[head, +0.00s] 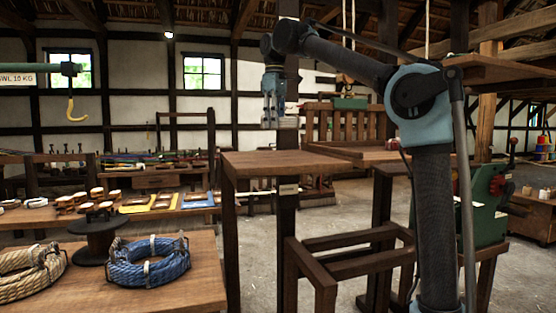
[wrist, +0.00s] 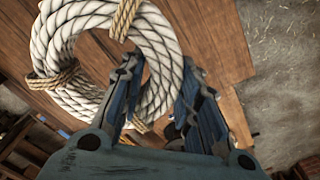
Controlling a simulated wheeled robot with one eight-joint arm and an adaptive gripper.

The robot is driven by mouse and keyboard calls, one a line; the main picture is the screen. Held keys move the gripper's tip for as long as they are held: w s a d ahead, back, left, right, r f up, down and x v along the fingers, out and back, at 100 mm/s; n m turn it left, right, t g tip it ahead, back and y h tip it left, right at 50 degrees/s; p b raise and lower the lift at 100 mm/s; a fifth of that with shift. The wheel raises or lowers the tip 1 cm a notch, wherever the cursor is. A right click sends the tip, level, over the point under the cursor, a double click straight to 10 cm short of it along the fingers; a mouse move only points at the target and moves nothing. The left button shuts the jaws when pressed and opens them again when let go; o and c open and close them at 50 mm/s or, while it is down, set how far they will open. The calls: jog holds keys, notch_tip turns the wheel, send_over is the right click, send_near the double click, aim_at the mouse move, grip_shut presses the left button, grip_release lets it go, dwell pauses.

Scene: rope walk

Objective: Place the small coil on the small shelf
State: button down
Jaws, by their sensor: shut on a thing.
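A small white rope coil with tan bindings fills the upper left of the wrist view (wrist: 58,45). My gripper (wrist: 160,85) is shut on its right side, with rope between the blue fingers. In the head view my gripper (head: 271,121) is high near the middle, fingers down. A pale piece of the coil (head: 288,122) shows at its tips, small and hard to make out. A brown wooden shelf top (head: 275,164) on dark posts lies below the gripper, with a clear gap. Wooden boards (wrist: 215,45) show beneath the coil in the wrist view.
A blue rope coil (head: 148,262) and a tan rope coil (head: 30,272) lie on the left front table (head: 200,290) near a dark spool (head: 98,236). The shelf top looks bare.

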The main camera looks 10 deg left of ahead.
aim_at(274, 160)
jog(key=shift+s+f, duration=0.1)
jog(key=shift+f, duration=4.9)
jog(key=c, duration=1.2)
grip_release()
notch_tip(274, 160, up, 12)
